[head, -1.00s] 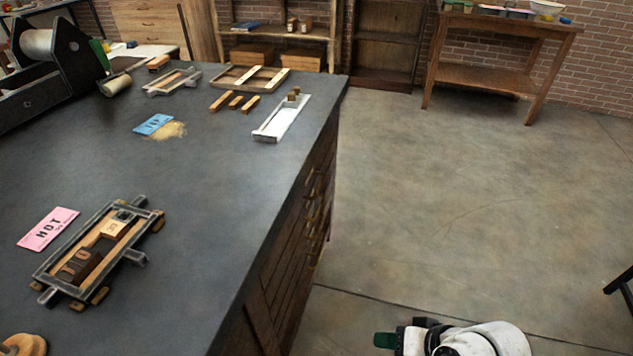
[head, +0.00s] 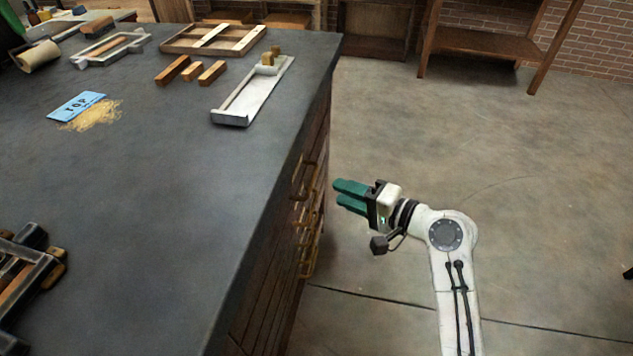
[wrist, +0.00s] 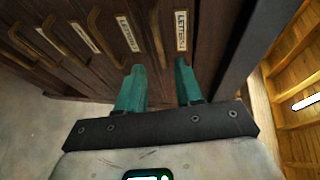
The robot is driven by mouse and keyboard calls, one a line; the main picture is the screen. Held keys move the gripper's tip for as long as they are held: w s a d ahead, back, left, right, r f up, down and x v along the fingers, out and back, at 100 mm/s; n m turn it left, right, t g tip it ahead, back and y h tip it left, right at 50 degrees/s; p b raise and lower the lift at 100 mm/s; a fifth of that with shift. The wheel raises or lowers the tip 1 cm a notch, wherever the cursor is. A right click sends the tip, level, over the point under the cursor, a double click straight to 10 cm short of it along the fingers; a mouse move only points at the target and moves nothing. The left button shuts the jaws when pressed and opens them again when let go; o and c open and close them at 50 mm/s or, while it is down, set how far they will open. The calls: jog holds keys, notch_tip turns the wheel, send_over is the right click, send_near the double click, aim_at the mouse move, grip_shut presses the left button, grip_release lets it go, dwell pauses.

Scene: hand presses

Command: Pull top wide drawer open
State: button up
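The dark wood cabinet has several wide drawers with brass pull handles, all looking shut. The top wide drawer (wrist: 169,45) lies just below the dark countertop edge in the wrist view, with a pale label on its front. Its brass handle (head: 297,180) shows edge-on in the head view. My gripper (head: 338,196) has green fingers, spread apart and empty, pointing at the drawer fronts just right of the handles. In the wrist view my gripper (wrist: 162,82) faces the upper drawers, with the fingers either side of a handle line. Contact cannot be told.
The dark worktop (head: 190,220) overhangs the drawers and carries a white tray (head: 250,95), wood blocks, a blue card (head: 77,105) and a metal frame (head: 20,270). Lower handles (wrist: 95,28) stick out close by. Open concrete floor (head: 540,210) lies right of the cabinet.

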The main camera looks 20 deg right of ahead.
jog(key=x, duration=0.7)
jog(key=shift+w+a+b, duration=0.15)
jog(key=shift+w+b, duration=0.1)
jog(key=shift+b, duration=0.2)
jog(key=shift+f, duration=0.1)
grip_shut()
jog(key=shift+f, duration=0.1)
dwell(0.8)
